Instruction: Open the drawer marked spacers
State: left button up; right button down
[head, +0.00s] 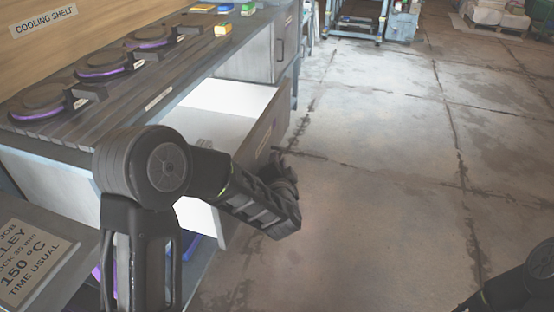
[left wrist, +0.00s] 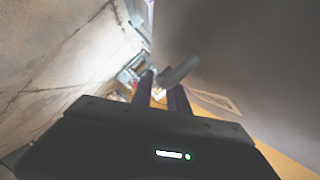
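A drawer (head: 258,150) in the grey bench stands pulled well out, with its pale inside showing. Its front carries a small tan label, too blurred to read. My left gripper (head: 287,180) is at the outer side of the drawer front, partly hidden by its own arm. In the left wrist view my left gripper's two dark fingers (left wrist: 160,92) stand apart with a gap between them. A grey bar handle (left wrist: 182,69) on the drawer front (left wrist: 240,50) reaches close to the fingertips; I cannot tell whether they touch it. My right gripper is out of view.
A closed cabinet (head: 283,45) with a handle stands beyond the drawer. The bench top (head: 130,100) holds several dark round plates with purple edges under a cooling shelf sign (head: 45,20). A sign board (head: 35,260) is at lower left. The concrete floor (head: 400,190) to the right is clear.

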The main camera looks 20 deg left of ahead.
pick_arm(q)
jog(key=v, duration=0.6)
jog(key=shift+p, duration=0.4)
